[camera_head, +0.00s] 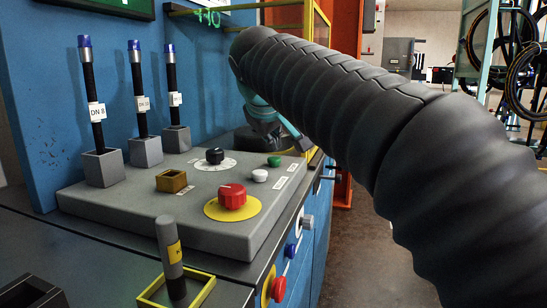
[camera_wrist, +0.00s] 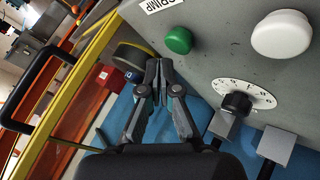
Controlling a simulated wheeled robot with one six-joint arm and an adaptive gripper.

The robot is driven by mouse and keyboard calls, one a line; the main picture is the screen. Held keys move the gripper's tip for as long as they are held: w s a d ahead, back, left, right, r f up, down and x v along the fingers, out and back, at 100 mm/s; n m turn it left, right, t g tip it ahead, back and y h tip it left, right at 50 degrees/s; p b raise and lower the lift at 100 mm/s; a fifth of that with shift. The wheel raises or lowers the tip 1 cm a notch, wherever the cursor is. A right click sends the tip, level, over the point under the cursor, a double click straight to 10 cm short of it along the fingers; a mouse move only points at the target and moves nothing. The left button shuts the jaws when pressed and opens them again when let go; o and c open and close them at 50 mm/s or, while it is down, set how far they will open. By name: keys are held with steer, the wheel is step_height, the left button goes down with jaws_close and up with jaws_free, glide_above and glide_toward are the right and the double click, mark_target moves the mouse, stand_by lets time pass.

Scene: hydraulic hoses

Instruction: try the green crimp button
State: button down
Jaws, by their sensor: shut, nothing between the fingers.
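The green crimp button (camera_head: 274,161) sits near the far right of the sloped grey control panel (camera_head: 150,215). In the wrist view the green button (camera_wrist: 179,40) is a round cap beside a label partly reading "CRIMP". My gripper (camera_wrist: 158,64) is shut and empty, its fingertips together. In that picture the tips appear just left of and below the button, with a small gap between. In the head view my gripper (camera_head: 298,142) is small and partly hidden by my arm, beyond the button. Contact with the button is not seen.
A white button (camera_head: 260,175), a black dial (camera_head: 215,155), a red mushroom knob (camera_head: 232,196) on a yellow disc and a brass block (camera_head: 171,181) share the panel. Three labelled hoses (camera_head: 138,95) stand upright at the left. A yellow frame (camera_wrist: 65,85) shows beside the gripper.

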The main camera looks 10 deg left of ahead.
mark_target(273, 159)
steer(key=shift+r+p, duration=1.65)
steer(key=shift+r, duration=0.75)
steer(key=s+d+f+m+g, duration=0.1)
steer(key=s+d+f, duration=0.25)
steer(key=d, duration=0.25)
steer(key=s+d+f+m, duration=0.2)
steer(key=s+d+f, duration=0.15)
steer(key=d, duration=0.25)
steer(key=s+d+f+m+g, duration=0.1)
steer(key=s+d+f, duration=0.1)
steer(key=d+f, duration=0.3)
steer(key=s+d+f+m, duration=0.3)
steer(key=s+d+f, duration=0.2)
steer(key=s+f, duration=0.3)
steer(key=s+d+f+m+g, duration=0.1)
steer(key=s+d+f+m, duration=0.1)
steer(key=s+d+f, duration=0.3)
steer(key=s+f, duration=0.4)
steer(key=f, duration=0.1)
steer(key=shift+s+d+f+m+g+h, duration=0.2)
steer(key=shift+s+f+m+g+h, duration=0.1)
steer(key=shift+m, duration=0.1)
